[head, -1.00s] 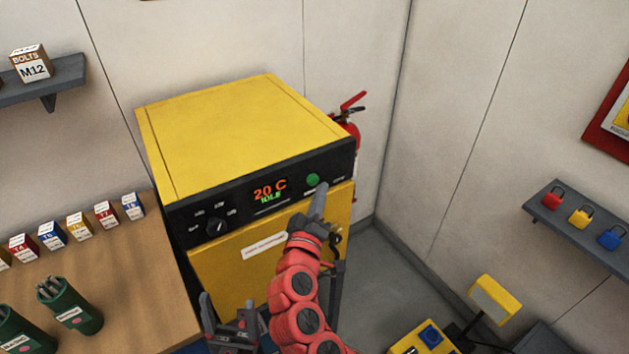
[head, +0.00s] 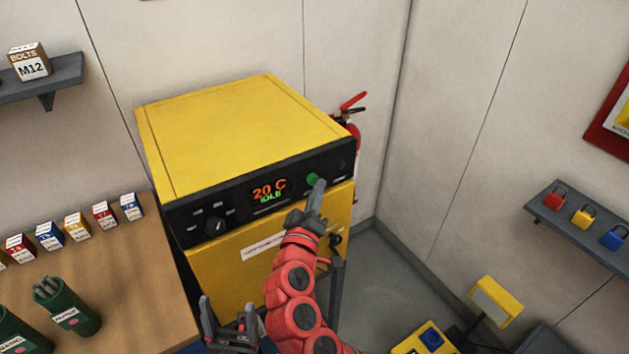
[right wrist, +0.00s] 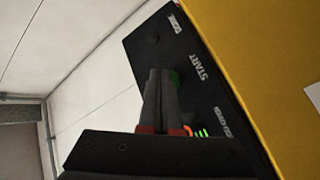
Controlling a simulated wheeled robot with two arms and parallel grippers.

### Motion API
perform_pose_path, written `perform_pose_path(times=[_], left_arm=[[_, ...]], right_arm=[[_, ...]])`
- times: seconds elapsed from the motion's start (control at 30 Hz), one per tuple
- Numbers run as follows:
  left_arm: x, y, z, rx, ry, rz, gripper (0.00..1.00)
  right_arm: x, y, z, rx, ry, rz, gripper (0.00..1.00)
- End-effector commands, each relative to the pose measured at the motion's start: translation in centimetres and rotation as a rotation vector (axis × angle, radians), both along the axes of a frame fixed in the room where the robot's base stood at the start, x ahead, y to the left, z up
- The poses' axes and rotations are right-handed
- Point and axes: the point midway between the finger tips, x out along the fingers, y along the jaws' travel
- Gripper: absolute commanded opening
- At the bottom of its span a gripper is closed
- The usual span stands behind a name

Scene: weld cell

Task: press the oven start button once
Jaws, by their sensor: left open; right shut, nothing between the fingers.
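The yellow oven (head: 240,125) stands against the back wall with a black control panel along its front top edge. The green start button (head: 313,179) is on the right part of the panel; its lower right is covered by my right gripper. The display (head: 268,191) reads 20 C and IDLE. My right gripper (head: 319,186) is shut and empty, its tips at the button; I cannot tell whether they touch it. In the right wrist view the fingertips (right wrist: 163,75) overlap the green button (right wrist: 175,79), beside the START label. My left gripper (head: 228,318) is open and empty, low in front of the oven.
A wooden bench (head: 140,290) at left holds small boxes and green rod canisters (head: 68,306). A red extinguisher (head: 352,125) hangs behind the oven's right side. A shelf (head: 575,225) with padlocks is at right. The floor right of the oven is partly free.

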Motion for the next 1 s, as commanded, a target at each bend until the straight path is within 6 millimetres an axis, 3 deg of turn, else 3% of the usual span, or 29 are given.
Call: perform_pose_path(times=[1.0], left_arm=[[0.00,0.01,-0.73,0.000,0.000,0.000,0.75]], right_arm=[[0.75,0.60,0.06,0.001,-0.001,0.002,0.00]])
